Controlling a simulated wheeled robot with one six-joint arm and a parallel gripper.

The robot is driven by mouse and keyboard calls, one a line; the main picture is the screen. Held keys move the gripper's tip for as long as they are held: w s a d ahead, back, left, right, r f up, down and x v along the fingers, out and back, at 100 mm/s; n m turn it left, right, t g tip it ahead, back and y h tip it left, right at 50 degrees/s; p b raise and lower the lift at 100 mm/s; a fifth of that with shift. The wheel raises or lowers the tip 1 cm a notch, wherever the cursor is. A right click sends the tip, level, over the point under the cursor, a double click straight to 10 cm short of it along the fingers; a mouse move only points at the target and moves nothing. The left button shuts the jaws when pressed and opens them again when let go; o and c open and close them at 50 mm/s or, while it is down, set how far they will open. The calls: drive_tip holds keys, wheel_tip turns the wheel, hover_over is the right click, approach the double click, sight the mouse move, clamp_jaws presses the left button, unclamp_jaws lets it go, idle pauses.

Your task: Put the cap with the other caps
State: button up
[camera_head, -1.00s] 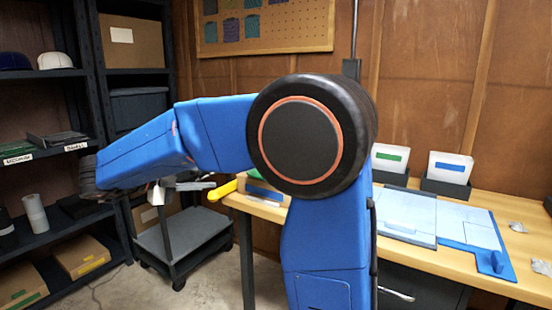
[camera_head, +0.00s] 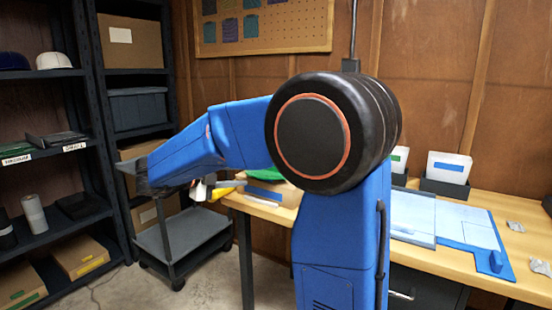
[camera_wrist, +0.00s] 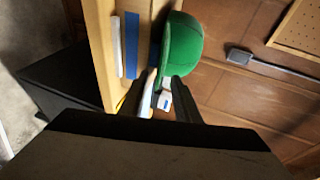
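A green cap (camera_wrist: 183,45) lies at the wooden table's near left end; the wrist view shows its rounded crown just beyond my fingertips. In the head view only a sliver of the green cap (camera_head: 265,173) shows beside my arm. In the head view my gripper (camera_head: 202,188) is partly hidden, near the table's left end. A dark blue cap (camera_head: 14,60) and a white cap (camera_head: 54,60) sit on an upper shelf of the left rack.
A grey cart (camera_head: 185,245) stands between the dark rack (camera_head: 92,90) and the table (camera_head: 455,250). The table holds a blue-labelled bin (camera_head: 448,170) and a blue clipboard (camera_head: 470,235). A yellow object (camera_head: 222,191) sticks out at the table's left end.

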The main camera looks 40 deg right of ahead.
sight(252, 174)
drive_tip(key=x, duration=0.3)
drive_tip(key=shift+w+d, duration=0.15)
drive_tip(key=shift+d, duration=0.1)
clamp_jaws()
